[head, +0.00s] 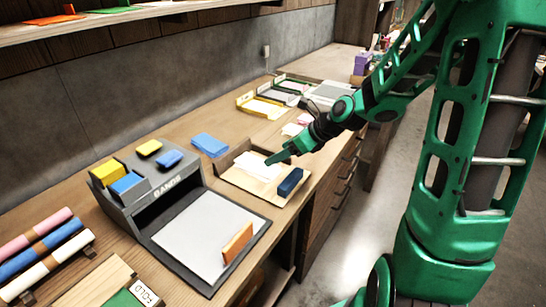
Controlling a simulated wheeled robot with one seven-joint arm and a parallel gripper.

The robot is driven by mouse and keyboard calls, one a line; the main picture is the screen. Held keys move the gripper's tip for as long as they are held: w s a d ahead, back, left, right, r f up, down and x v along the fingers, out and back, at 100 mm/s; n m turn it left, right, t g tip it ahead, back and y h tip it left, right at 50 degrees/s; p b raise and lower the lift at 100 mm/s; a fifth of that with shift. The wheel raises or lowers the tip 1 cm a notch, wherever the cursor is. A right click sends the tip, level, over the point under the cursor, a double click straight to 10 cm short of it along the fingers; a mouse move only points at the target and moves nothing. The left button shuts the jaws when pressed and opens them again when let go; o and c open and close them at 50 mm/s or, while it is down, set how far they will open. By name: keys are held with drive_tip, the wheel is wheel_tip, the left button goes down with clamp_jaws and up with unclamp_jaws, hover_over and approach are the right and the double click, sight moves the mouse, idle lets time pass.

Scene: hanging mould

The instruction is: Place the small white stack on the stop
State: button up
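A small white stack (257,164) lies on a light wooden board (242,181) with a raised brown back edge, in the middle of the head view. My gripper (272,160) reaches in from the right with its green fingertips at the stack's right side. I cannot tell whether they touch the stack or whether the fingers are open or shut. A dark blue block (290,181) sits at the board's right front edge. An orange upright block (238,242) stands on the grey plate (205,232) at the front. I cannot tell which piece is the stop.
A dark holder (150,190) with yellow and blue blocks stands left of the board. A blue stack (209,145) lies behind it. Yellow-edged trays (262,106) are farther back. Coloured rolls (42,255) lie at the left. A shelf (110,18) overhangs the back. Floor is at right.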

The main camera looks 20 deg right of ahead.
drive_tip(key=shift+s+d+r, duration=0.2)
drive_tip(key=shift+s+r, duration=0.1)
drive_tip(key=shift+r, duration=0.05)
drive_tip(key=s+d+r+n+g+h, duration=0.1)
drive_tip(key=s+d+n+g, duration=0.1)
drive_tip(key=s+d+n, duration=0.2)
drive_tip(key=s+d+r+n+g+h, duration=0.2)
drive_tip(key=s+d+n, duration=0.2)
drive_tip(key=s+n, duration=0.7)
drive_tip(key=s+d+r+n+g+h, duration=0.1)
drive_tip(key=s+n, duration=0.6)
drive_tip(key=s, duration=1)
drive_tip(key=d+g+h, duration=0.1)
drive_tip(key=d+g, duration=0.1)
drive_tip(key=d, duration=0.1)
drive_tip(key=shift+s+d+r, duration=0.2)
drive_tip(key=shift+s, duration=0.15)
drive_tip(key=shift+w+f, duration=0.25)
drive_tip(key=shift+w, duration=0.4)
